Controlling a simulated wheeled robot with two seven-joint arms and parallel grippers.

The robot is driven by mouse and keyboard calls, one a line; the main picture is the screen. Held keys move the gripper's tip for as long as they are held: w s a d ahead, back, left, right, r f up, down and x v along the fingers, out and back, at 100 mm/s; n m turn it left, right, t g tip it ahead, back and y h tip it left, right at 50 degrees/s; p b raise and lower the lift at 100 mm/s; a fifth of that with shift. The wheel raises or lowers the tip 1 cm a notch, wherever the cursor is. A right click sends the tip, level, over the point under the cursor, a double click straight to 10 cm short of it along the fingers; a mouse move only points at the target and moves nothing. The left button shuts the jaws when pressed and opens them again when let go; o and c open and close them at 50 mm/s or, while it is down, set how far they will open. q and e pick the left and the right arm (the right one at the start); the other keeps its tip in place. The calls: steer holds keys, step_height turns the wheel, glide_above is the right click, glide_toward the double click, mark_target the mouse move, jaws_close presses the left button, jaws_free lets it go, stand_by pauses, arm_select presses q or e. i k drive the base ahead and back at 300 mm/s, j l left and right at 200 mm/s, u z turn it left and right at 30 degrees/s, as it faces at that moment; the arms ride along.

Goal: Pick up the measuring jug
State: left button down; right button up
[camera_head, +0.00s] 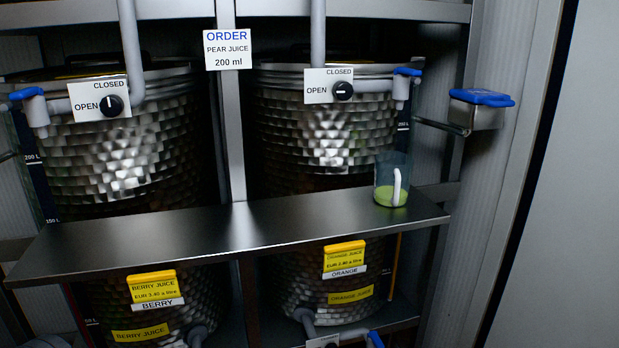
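The measuring jug (391,180) is a clear, bluish, see-through vessel with a white handle facing me. It stands upright near the right end of the metal shelf (270,222). Green shows at its bottom; I cannot tell whether this is liquid or the jug's base. Neither of my grippers is in view, and nothing touches the jug.
Two steel tanks (135,150) (325,130) stand behind the shelf, with knobs and OPEN/CLOSED labels. An order sign (227,49) reads pear juice 200 ml. A blue-topped bracket (481,98) juts out at right. Berry (155,290) and orange (345,258) labels hang below. The shelf's middle is clear.

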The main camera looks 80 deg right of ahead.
mark_target(393, 169)
steer(key=z, duration=3.35)
steer(key=i+l+u, duration=0.2)
steer(key=l+u, duration=0.15)
